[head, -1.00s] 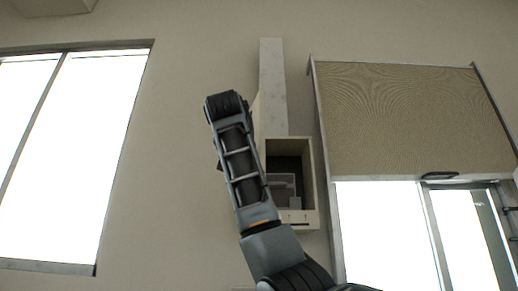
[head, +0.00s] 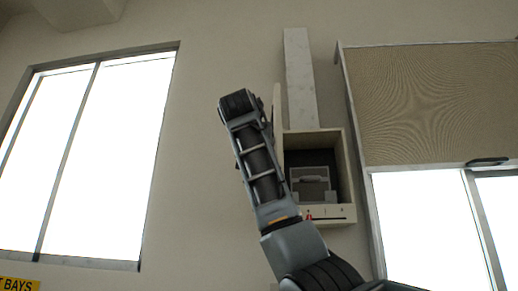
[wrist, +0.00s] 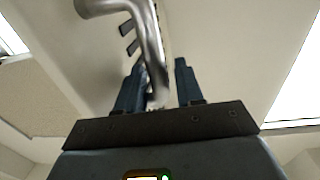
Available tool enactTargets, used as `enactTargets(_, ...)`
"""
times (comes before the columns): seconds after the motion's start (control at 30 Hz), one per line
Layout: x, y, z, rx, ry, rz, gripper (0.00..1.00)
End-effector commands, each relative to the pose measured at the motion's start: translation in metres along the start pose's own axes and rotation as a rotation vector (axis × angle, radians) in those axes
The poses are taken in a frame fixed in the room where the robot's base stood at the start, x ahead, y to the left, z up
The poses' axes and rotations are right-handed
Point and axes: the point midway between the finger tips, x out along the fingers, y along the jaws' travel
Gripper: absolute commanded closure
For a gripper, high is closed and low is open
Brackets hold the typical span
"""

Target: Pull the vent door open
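The vent is a cream box (head: 345,165) on the wall, with an open front and a grey fitting inside. Its door (head: 278,115) stands swung out at the box's left side, seen nearly edge-on and partly behind my arm. In the wrist view a curved metal handle (wrist: 150,40) runs down between my gripper's (wrist: 160,75) two dark fingers. The fingers are apart, with a gap between the handle and the right finger. The handle lies closer to the left finger; contact cannot be told. In the head view my gripper is hidden behind my arm.
A pale duct (head: 300,80) runs up the wall above the box. A bright window (head: 110,150) is at the left. A tan blind (head: 430,105) over bright glass is close at the right. A red marker (head: 309,216) shows on the box's lower lip.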

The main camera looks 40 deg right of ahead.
Motion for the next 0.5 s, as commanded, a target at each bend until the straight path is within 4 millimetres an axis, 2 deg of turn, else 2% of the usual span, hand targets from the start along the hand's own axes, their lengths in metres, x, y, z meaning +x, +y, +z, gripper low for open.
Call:
enactTargets(0.3,-0.002,0.0,0.0,0.0,0.0,0.0,0.59)
enactTargets(0.5,-0.026,-0.001,0.002,0.001,0.001,-0.003,0.59)
